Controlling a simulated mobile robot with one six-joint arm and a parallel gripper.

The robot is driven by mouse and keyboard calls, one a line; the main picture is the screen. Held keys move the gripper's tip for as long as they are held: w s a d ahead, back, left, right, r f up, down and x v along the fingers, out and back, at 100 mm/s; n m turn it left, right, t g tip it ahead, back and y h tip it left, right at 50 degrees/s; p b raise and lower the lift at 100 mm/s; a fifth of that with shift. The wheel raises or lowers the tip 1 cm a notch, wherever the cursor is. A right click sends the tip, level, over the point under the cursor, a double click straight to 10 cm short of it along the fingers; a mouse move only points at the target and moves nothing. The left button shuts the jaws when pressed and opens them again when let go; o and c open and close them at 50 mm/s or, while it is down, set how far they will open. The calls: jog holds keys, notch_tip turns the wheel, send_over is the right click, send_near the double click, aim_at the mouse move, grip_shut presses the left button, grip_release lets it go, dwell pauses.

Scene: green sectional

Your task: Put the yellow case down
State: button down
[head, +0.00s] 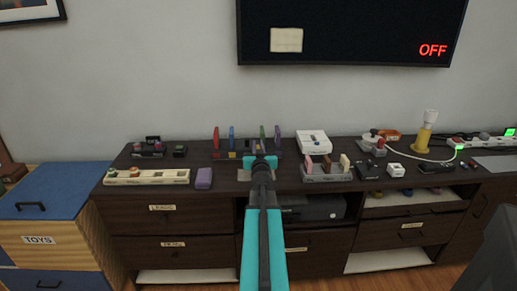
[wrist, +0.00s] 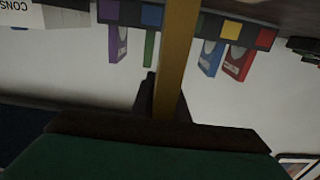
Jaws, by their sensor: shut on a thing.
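The yellow case (wrist: 177,55) stands out as a narrow yellow-brown bar in the upside-down wrist view. My gripper (wrist: 163,98) is shut on it. In the head view my gripper (head: 261,160) is in front of the rack, and my arm hides most of the case there. The rack (head: 240,156) has coloured squares along its edge, seen in the wrist view (wrist: 206,22). It holds a red case (head: 217,137), a blue case (head: 232,137), a green case (head: 262,136) and a purple case (head: 277,136). Whether the yellow case touches the rack cannot be told.
A white box (head: 312,141) and a grey holder (head: 326,174) stand right of the rack. A purple block (head: 204,178) and a cream strip (head: 147,177) lie to the left. A yellow lamp-like object (head: 426,134) stands farther right. The dark desktop (head: 228,184) is bare near the front middle.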

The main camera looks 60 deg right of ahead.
jog(key=shift+f, duration=0.15)
jog(key=c, duration=1.7)
grip_release()
jog(key=shift+c, duration=0.2)
jog(key=shift+r, duration=0.25)
jog(key=shift+v, duration=3.1)
jog(key=shift+r+p, duration=0.1)
jog(key=shift+p, duration=0.5)
jog(key=shift+a+p, duration=0.1)
jog(key=shift+p, duration=0.5)
jog(key=shift+a+p, duration=0.25)
jog(key=shift+p, duration=0.95)
jog(key=a+p, duration=0.1)
jog(key=p, duration=0.3)
jog(key=shift+s+p, duration=0.4)
